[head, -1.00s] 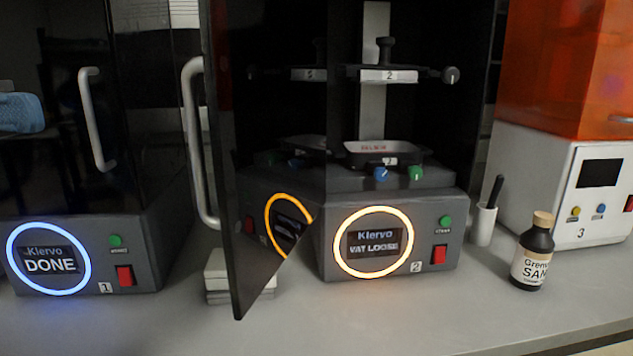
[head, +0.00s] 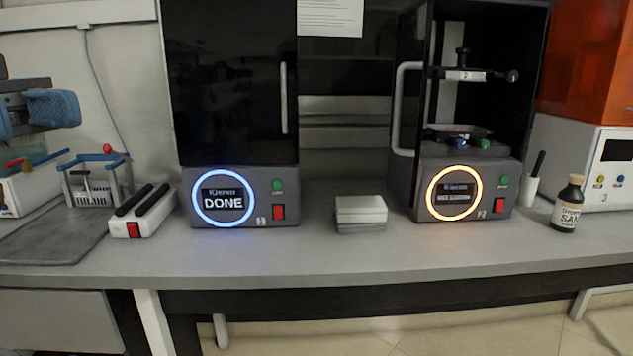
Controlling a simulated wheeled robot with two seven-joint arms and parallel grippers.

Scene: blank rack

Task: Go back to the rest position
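My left gripper (head: 42,108), with blue textured finger pads and dark grey links, is at the left edge of the head view. It is in the air above the left end of the bench, apart from the things below. Part of it is cut off by the frame, and I cannot tell how far its fingers are apart. I see nothing held in it. My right gripper is not in view.
Printer 1 (head: 228,100) is closed and reads DONE. Printer 2 (head: 418,190) has its door open, with an orange ring. White boxes (head: 361,210) lie between them. A brown bottle (head: 567,205), basket (head: 95,180) and black-barred white device (head: 142,215) stand on the bench (head: 330,255).

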